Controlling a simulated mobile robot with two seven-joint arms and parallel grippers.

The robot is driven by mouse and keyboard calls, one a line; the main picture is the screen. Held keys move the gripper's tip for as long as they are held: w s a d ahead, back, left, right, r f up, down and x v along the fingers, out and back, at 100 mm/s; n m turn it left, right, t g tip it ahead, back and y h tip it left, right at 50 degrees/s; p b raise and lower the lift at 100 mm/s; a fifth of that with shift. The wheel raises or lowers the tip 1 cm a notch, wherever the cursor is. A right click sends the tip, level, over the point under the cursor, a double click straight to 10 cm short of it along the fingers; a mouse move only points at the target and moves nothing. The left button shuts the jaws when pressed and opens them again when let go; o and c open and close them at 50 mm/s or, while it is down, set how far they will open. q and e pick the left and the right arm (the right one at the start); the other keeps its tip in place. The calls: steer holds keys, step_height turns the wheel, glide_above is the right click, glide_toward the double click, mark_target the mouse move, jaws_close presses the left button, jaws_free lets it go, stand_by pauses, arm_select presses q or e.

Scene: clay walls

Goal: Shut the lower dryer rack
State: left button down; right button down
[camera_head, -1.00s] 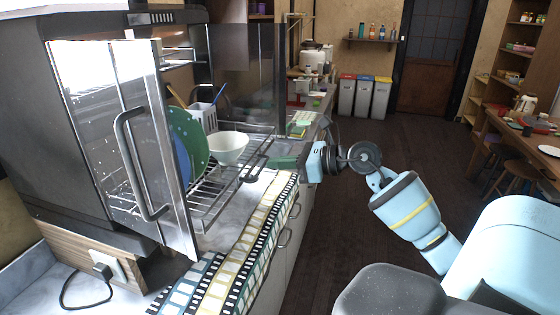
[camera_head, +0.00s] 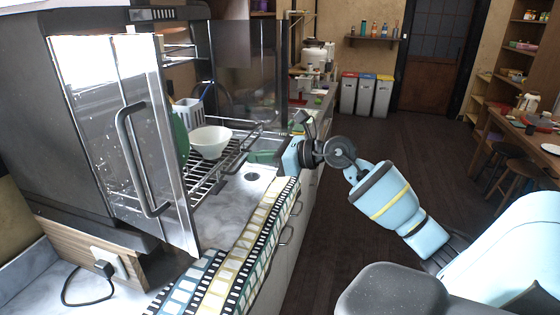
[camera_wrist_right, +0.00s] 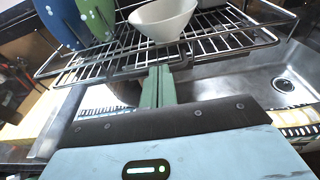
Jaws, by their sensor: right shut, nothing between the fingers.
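The lower dryer rack (camera_head: 208,186) is a wire rack partly slid out of the steel dryer cabinet (camera_head: 60,130) over the sink. A white bowl (camera_head: 210,141) sits on it, with a white utensil holder (camera_head: 187,112) behind and a green plate (camera_head: 180,140) mostly hidden by the cabinet's door. My right gripper (camera_head: 262,157) is shut and empty, its green fingers at the rack's front edge. In the right wrist view the fingertips (camera_wrist_right: 160,70) meet the front wires below the bowl (camera_wrist_right: 162,18); contact is hard to confirm. My left gripper is out of view.
The glossy door with a curved handle (camera_head: 135,165) stands open at the left. A sink drain (camera_head: 252,177) shows beside the rack. A film-strip patterned runner (camera_head: 235,265) covers the counter edge.

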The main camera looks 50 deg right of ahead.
mark_target(195, 155)
steer(key=r+x, duration=0.1)
steer(key=x, duration=0.5)
steer(key=r+x, duration=0.1)
steer(key=x, duration=0.4)
steer(key=r+x, duration=0.1)
steer(key=x, duration=0.5)
steer(key=shift+w+a+r+b, duration=0.2)
steer(key=shift+w+b, duration=0.15)
steer(key=shift+w, duration=0.3)
steer(key=shift+x, duration=0.9)
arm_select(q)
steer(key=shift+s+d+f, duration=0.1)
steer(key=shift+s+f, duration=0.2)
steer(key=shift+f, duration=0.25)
arm_select(e)
steer(key=shift+r, duration=0.5)
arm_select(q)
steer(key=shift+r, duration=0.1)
